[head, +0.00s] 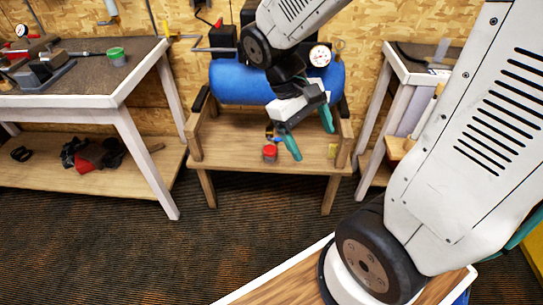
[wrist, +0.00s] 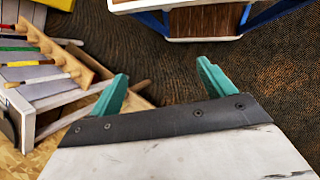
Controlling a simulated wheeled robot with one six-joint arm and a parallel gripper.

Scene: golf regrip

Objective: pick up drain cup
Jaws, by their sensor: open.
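I cannot tell for sure which vessel is the drain cup. A small red cup-like container (head: 270,153) stands on the low wooden bench, just left of my gripper in the head view. A green-topped container (head: 117,57) stands on the left workbench. My gripper (head: 313,144) hangs over the low bench with its teal fingers apart and nothing between them. In the wrist view my gripper (wrist: 162,70) is also open and empty, and neither container shows there.
The left workbench (head: 75,99) holds a vise. A right-hand table stands close by. The wrist view shows a wooden rack (wrist: 62,55) with several rods. Carpet in front is clear.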

